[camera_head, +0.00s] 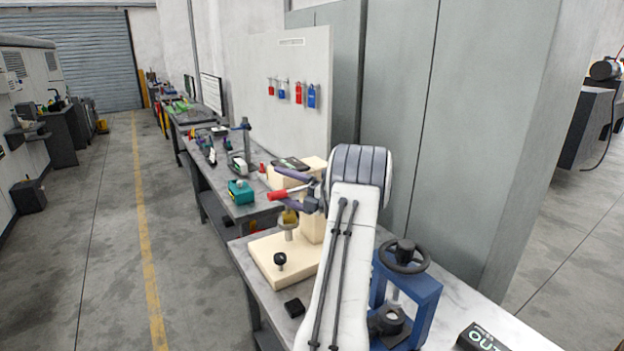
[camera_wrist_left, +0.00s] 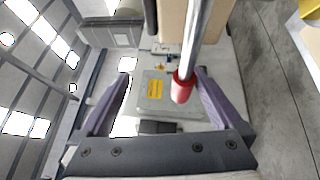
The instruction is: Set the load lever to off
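The load lever, a metal rod with a red grip (camera_head: 278,195), is on a beige fixture (camera_head: 275,262) on the near bench. In the left wrist view the red grip (camera_wrist_left: 182,88) lies between my finger tips in the picture, close to the right-hand finger. My left gripper (camera_head: 293,187) has purple-grey fingers spread wide at the lever; its fingers also show in the left wrist view (camera_wrist_left: 163,95). It is open. I cannot tell whether a finger touches the grip. My white arm hides part of the fixture. My right gripper is out of view.
A blue press with a black handwheel (camera_head: 404,256) stands right of my arm on the bench. A small black block (camera_head: 294,307) lies at the front edge. A teal box (camera_head: 240,191) sits on the bench behind. Grey cabinets (camera_head: 470,130) rise to the right. The floor at left is clear.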

